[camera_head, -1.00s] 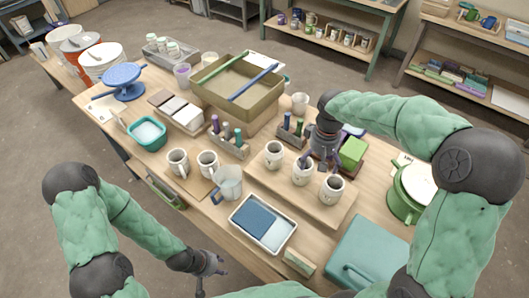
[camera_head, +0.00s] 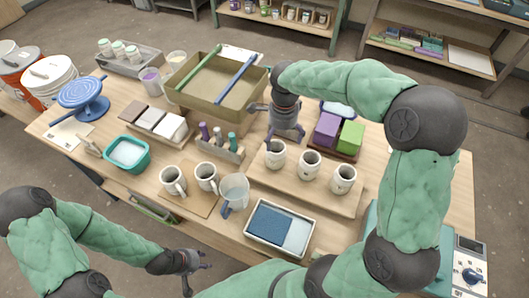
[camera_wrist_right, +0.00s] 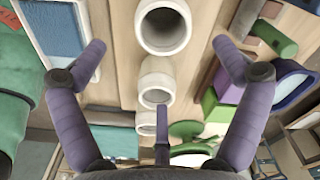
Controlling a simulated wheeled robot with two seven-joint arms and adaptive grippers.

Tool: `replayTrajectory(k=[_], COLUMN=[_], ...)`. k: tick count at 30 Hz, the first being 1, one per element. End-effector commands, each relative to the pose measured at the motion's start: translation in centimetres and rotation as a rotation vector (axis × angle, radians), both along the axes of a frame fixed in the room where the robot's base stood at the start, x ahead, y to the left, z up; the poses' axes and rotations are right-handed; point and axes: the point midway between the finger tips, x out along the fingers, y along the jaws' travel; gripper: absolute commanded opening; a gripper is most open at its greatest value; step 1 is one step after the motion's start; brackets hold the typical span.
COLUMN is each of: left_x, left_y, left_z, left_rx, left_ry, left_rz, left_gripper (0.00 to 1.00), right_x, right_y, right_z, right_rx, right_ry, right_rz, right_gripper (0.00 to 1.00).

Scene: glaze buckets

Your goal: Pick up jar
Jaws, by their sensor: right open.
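Small white jars with green lids (camera_head: 118,48) stand in a grey tray at the back left of the table. My right gripper (camera_head: 280,130) is open and empty, just behind and above the leftmost of three white mugs on a wooden board. In the right wrist view, its spread purple fingers (camera_wrist_right: 162,70) frame the mugs, and the nearest mug (camera_wrist_right: 165,27) shows its round open mouth. What stands directly behind the right gripper is hidden in the head view. My left gripper (camera_head: 194,268) is low in front of the table, fingers apart, empty.
Purple and green blocks (camera_head: 350,136) lie right of the right gripper; a tool holder (camera_head: 220,150) is left. A large olive bin (camera_head: 185,98) is behind.

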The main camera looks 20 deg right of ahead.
Motion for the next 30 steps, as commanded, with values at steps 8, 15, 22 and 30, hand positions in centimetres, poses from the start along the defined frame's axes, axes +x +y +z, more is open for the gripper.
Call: replayTrajectory(k=[8, 15, 22, 30], left_x=[0.0, 0.0, 0.0, 0.0], left_y=[0.0, 0.0, 0.0, 0.0], left_z=[-0.3, -1.2, -1.8, -3.1], left_rx=[0.0, 0.0, 0.0, 0.0], left_ry=[0.001, 0.001, 0.001, 0.001], left_rz=[0.0, 0.0, 0.0, 0.0], left_gripper=[0.4, 0.4, 0.4, 0.4], right_x=[-0.1, -0.1, 0.0, 0.6], right_y=[0.0, 0.0, 0.0, 0.3], right_z=[-0.5, -3.8, -5.9, -8.9], right_rx=[0.0, 0.001, 0.0, 0.001], right_ry=[0.002, 0.005, 0.001, 0.003], right_rz=[-0.134, -0.132, -0.132, -0.13], right_gripper=[0.98, 0.98, 0.98, 0.98])
